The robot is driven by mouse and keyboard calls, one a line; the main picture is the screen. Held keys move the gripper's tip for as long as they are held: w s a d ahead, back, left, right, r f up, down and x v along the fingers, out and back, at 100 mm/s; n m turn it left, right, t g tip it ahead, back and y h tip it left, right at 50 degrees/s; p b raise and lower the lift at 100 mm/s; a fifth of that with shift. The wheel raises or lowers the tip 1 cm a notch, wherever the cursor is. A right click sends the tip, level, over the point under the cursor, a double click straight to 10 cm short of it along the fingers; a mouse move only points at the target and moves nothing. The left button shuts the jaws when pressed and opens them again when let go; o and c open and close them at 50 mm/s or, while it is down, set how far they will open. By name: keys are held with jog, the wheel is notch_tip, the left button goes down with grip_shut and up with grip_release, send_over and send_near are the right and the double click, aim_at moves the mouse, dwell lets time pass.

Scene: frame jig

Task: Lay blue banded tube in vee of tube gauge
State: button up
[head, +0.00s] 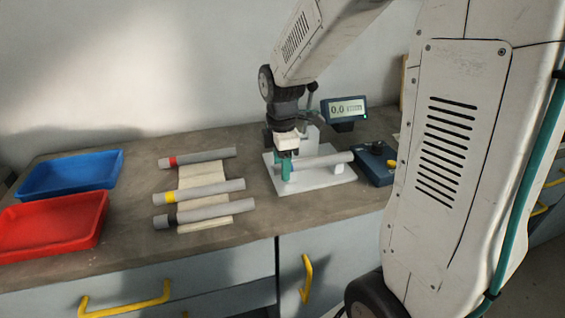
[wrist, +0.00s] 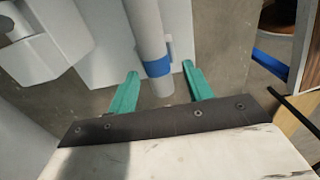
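The blue banded tube (wrist: 147,35) is grey, with its blue band (wrist: 158,68) near one end. In the wrist view that end lies between the two green fingers of my gripper (wrist: 160,70), with a visible gap on either side. My gripper is open. In the head view my gripper (head: 286,174) is low over the left end of the tube (head: 325,160), which lies along the white tube gauge (head: 318,180). The fingers hide the band there. The tube seems to rest on the gauge, but its contact with the vee is hard to see.
A display (head: 346,109) reading 0.0 stands behind the gauge, and a dark blue box (head: 374,165) stands to its right. Left are tubes with red (head: 205,157), yellow (head: 205,191) and dark (head: 200,212) bands on a pale rack, then blue (head: 70,172) and red (head: 50,225) trays.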

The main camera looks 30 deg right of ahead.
notch_tip(320, 180, up, 8)
jog(key=shift+f, duration=0.1)
dwell(0.4)
dwell(0.5)
jog(key=shift+s+m, duration=0.1)
jog(key=shift+m, duration=0.5)
jog(key=s+a+r+m, duration=0.1)
jog(key=s+a+m, duration=0.2)
jog(key=s+m, duration=0.3)
jog(key=s+a+r+m+t, duration=0.1)
jog(key=s+m, duration=0.6)
jog(key=s, duration=0.8)
jog(key=shift+s+a+r+m, duration=0.35)
jog(key=shift+a+r, duration=0.45)
jog(key=shift+a, duration=0.15)
